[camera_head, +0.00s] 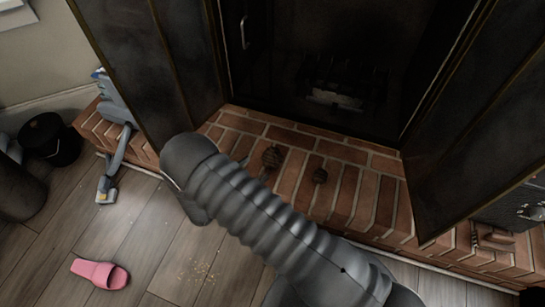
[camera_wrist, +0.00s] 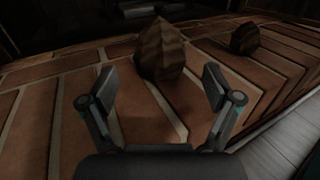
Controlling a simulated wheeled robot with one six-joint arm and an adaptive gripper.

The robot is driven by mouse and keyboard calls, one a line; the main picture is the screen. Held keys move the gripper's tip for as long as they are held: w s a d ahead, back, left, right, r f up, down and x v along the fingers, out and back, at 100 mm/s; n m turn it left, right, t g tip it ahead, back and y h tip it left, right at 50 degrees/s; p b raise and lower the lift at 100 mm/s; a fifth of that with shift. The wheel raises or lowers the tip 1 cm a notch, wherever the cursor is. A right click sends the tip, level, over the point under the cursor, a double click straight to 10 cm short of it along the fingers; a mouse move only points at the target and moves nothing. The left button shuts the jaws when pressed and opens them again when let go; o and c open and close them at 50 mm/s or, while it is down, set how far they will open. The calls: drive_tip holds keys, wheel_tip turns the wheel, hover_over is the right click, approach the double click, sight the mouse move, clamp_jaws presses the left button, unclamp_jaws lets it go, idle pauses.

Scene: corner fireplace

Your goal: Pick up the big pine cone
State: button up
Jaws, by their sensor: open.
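The big pine cone (camera_wrist: 160,54) stands on the brick hearth, brown and pointed at the top, in the upper middle of the wrist view. It also shows in the head view (camera_head: 272,157), partly behind my arm. A smaller pine cone (camera_wrist: 245,39) sits to its right on the hearth, and in the head view (camera_head: 320,176). My gripper (camera_wrist: 158,84) is open in the wrist view. Its two fingers stand on either side of the big cone's lower part in the picture, with the cone just beyond the fingertips; whether they touch cannot be told.
The brick hearth (camera_head: 340,152) runs below the dark fireplace, with open metal doors (camera_head: 172,48) and (camera_head: 480,130) at both sides. The wooden floor has free room.

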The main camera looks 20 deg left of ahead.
sight(266, 160)
drive_tip(key=shift+x, duration=3.5)
drive_tip(key=c, duration=1.2)
